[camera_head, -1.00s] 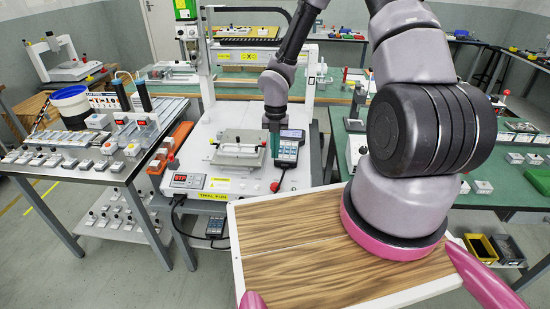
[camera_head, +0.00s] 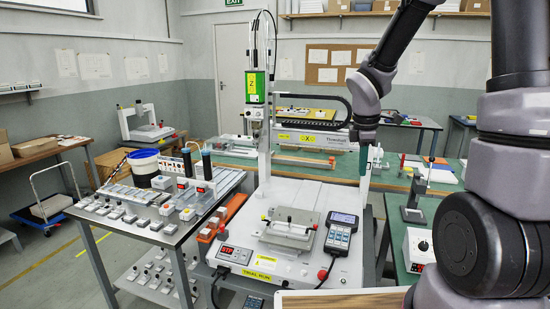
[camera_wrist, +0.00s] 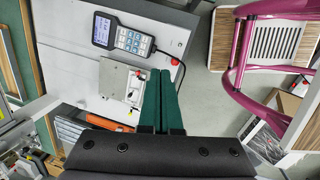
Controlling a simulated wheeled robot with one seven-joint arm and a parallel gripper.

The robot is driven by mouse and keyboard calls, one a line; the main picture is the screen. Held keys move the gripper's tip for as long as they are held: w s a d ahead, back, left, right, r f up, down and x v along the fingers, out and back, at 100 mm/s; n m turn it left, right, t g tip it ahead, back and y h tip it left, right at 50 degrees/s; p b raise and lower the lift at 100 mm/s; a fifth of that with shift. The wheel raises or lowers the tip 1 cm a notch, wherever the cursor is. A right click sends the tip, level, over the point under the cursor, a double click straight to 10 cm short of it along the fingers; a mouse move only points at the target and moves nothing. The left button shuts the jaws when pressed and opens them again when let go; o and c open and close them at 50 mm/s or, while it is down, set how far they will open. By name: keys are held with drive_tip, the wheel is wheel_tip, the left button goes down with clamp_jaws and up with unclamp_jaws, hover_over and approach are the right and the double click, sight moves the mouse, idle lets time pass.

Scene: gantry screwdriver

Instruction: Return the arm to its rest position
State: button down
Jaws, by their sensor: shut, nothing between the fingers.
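My arm reaches in from the right in the head view, its forearm angled down over the gantry screwdriver machine. My gripper (camera_head: 364,163) has green fingers that point down above the right rear of the machine's white base, apart from it. In the wrist view the gripper (camera_wrist: 160,76) shows its two green fingers together, with nothing between them. The gantry screwdriver (camera_head: 256,105) stands upright with a green and yellow head. The handheld control pendant (camera_head: 341,233) lies on the base, and it also shows in the wrist view (camera_wrist: 123,35).
A metal fixture (camera_head: 290,228) sits on the base left of the pendant. A red emergency button (camera_head: 322,274) is at the base's front right. A side table (camera_head: 95,218) with several small parts stands left. A green bench (camera_head: 420,216) is on the right.

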drive_tip(key=s+r+m+t+y, duration=0.3)
drive_tip(key=s+r+m+t, duration=0.2)
drive_tip(key=s+r+m, duration=1.1)
drive_tip(key=shift+s+r+m, duration=0.25)
drive_tip(key=shift+r+m, duration=1.95)
drive_tip(key=shift+r, duration=0.05)
